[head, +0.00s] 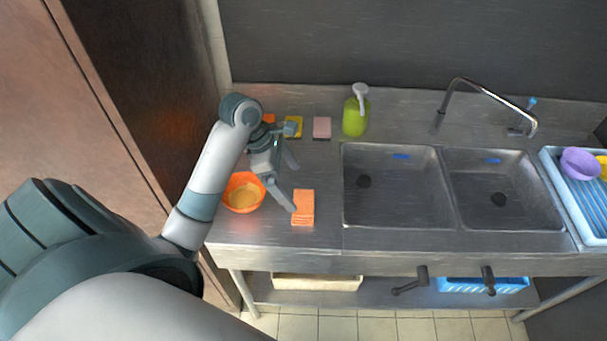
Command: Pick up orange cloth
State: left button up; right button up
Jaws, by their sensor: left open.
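The orange cloth (303,208) lies flat on the steel counter, left of the sinks. It is a small folded rectangle. My left gripper (291,187) is above the counter at the cloth's upper left, with its fingers spread and nothing between them. One finger reaches close to the cloth's left edge; I cannot tell whether it touches. My right gripper is not in view.
An orange bowl (243,193) stands just left of the cloth. A yellow sponge (293,127), a pink sponge (322,128) and a green soap bottle (355,115) are behind. Two sinks (392,190) lie right, then a blue rack (581,205).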

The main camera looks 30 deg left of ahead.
aim_at(303, 203)
pick_arm(q)
jog(key=shift+x, duration=2.65)
jog(key=shift+f, duration=0.1)
jog(key=shift+a+x, duration=0.2)
jog(key=shift+x, duration=2.3)
jog(key=shift+s+f, duration=0.1)
jog(key=shift+c, duration=0.7)
jog(key=c, duration=1)
